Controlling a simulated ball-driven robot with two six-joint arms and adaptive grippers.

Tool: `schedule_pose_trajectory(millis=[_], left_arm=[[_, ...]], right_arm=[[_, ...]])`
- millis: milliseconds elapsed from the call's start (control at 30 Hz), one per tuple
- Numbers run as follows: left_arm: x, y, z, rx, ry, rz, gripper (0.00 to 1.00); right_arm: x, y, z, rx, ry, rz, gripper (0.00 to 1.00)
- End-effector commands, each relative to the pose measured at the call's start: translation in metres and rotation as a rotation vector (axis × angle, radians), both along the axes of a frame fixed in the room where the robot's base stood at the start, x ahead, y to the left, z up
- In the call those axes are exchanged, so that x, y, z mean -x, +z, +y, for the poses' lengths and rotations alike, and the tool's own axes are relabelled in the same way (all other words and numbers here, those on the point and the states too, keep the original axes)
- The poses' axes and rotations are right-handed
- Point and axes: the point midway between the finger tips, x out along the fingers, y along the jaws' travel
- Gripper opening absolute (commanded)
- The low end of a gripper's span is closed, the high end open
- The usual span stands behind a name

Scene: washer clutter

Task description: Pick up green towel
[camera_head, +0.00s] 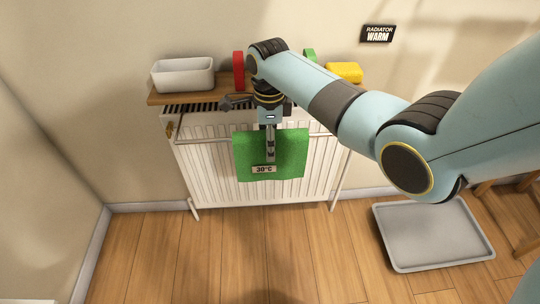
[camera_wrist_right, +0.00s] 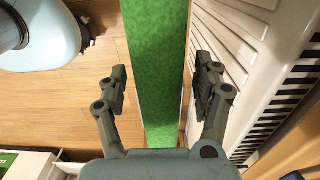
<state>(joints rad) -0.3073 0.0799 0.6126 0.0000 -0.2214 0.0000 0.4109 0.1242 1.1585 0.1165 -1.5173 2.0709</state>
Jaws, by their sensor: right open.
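The green towel (camera_head: 293,156) hangs over a rail in front of the white radiator. A small "30°C" label shows at its lower middle. My right gripper (camera_head: 270,153) points down at the towel and hides part of its middle. In the right wrist view the towel (camera_wrist_right: 158,40) runs as a long green strip between the two fingers of my right gripper (camera_wrist_right: 165,80). The fingers are open, one on each side, with visible gaps to the towel. My left gripper is not in view.
The radiator (camera_head: 202,165) stands close behind the towel. A wooden shelf (camera_head: 172,98) above it holds a white bin (camera_head: 182,75), a red item (camera_head: 238,70) and a yellow item (camera_head: 344,71). A grey tray (camera_head: 432,236) lies on the floor at right. The floor in front is clear.

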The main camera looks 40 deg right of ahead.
Motion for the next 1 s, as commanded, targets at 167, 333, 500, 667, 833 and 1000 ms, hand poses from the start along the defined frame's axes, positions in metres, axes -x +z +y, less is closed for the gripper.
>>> schedule_pose_trajectory(millis=[167,333,500,667,833,1000], left_arm=[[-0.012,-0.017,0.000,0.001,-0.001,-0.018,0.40],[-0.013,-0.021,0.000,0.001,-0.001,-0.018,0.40],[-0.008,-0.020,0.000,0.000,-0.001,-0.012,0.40],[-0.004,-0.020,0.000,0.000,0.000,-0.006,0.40],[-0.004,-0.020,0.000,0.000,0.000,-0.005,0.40],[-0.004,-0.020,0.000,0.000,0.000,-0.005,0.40]], right_arm=[[0.002,-0.034,-0.001,0.000,0.000,0.004,0.67],[0.001,-0.046,-0.001,0.000,0.000,0.002,0.67],[0.001,-0.044,-0.001,-0.001,0.000,0.001,0.65],[0.001,-0.043,-0.001,0.000,0.000,0.001,0.44],[0.001,-0.044,-0.001,0.000,0.000,0.001,0.22],[0.001,-0.043,-0.001,0.000,0.000,0.001,0.04]])
